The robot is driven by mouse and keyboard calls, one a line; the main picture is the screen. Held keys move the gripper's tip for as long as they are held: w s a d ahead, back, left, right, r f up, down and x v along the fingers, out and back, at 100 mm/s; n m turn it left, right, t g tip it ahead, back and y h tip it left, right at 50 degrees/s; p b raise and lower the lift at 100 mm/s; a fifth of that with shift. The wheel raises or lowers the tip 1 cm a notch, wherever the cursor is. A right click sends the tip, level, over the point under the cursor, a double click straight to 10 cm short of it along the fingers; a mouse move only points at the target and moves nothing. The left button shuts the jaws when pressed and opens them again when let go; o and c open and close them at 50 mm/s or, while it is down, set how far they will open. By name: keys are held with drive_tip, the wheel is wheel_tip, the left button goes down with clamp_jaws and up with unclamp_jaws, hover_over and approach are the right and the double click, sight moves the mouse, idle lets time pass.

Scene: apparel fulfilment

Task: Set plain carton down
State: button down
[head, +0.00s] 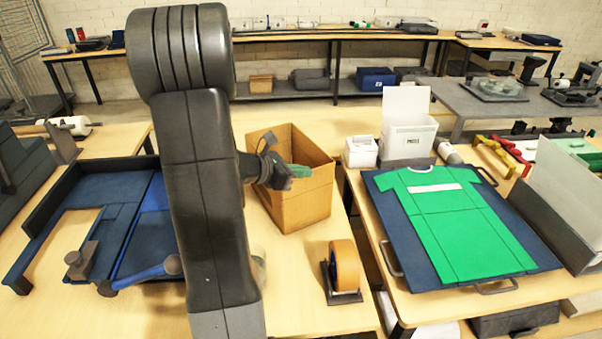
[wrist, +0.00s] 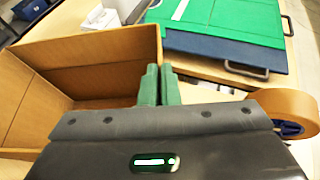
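The plain carton (head: 308,205) is an open-topped brown box, upright over the light wood table in the middle of the head view. Its inside fills the left of the wrist view (wrist: 90,55). My gripper (head: 300,172) is at the carton's near right rim, its green fingers close together. In the wrist view the fingers (wrist: 160,85) straddle the wall, with the carton's inside to the left and table to the right. They look shut on that wall, though the pinched part is hidden. The carton's base looks at or very near the tabletop; I cannot tell if it touches.
An orange tape roll (head: 345,265) on a dispenser stands at the table's front right. A blue tray-like fixture (head: 85,188) lies left of my arm. On the right table, a green shirt (head: 450,220) lies on a dark blue board (head: 400,262), near a white bin (head: 408,140).

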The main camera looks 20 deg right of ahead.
drive_tip(key=shift+f, duration=0.2)
drive_tip(key=shift+f+b, duration=0.15)
drive_tip(key=shift+b, duration=0.15)
drive_tip(key=c, duration=1.6)
unclamp_jaws()
drive_tip(key=shift+c, duration=0.2)
drive_tip(key=shift+r+p, duration=0.3)
drive_tip(key=shift+p, duration=0.05)
drive_tip(key=shift+a+r, duration=0.1)
drive_tip(key=shift+a, duration=0.3)
drive_tip(key=v, duration=1.1)
drive_tip(key=shift+s, duration=0.15)
